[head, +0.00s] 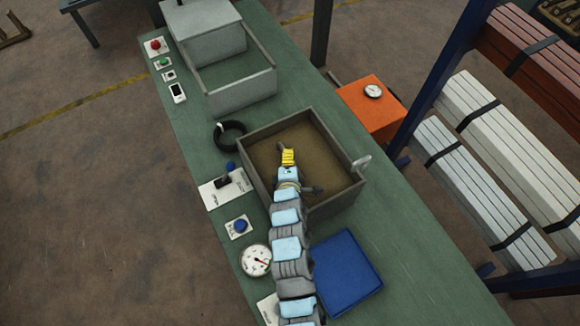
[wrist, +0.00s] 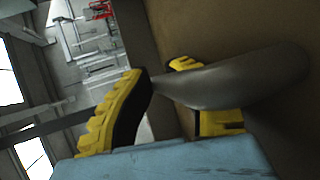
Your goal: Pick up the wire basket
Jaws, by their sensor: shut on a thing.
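I cannot make out a wire basket in either view. In the head view, my gripper (head: 288,155) reaches over the open grey box (head: 335,145) with a brown floor, near its middle. In the wrist view, my yellow fingers (wrist: 165,108) are closed on a smooth, dark grey, rounded thing (wrist: 235,82). It tapers toward the left finger and spreads to the right against a brown surface. Its full shape is hidden. A dark grey piece (head: 313,189) shows right of my wrist in the head view; I cannot tell whether it is the same thing.
The box's walls surround the gripper area. A blue tray (head: 345,272) lies in front on the green bench (head: 425,260). A black ring (head: 229,133), a lever panel (head: 226,188) and a gauge (head: 256,260) line the left. A grey-walled bin (head: 238,84) stands behind.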

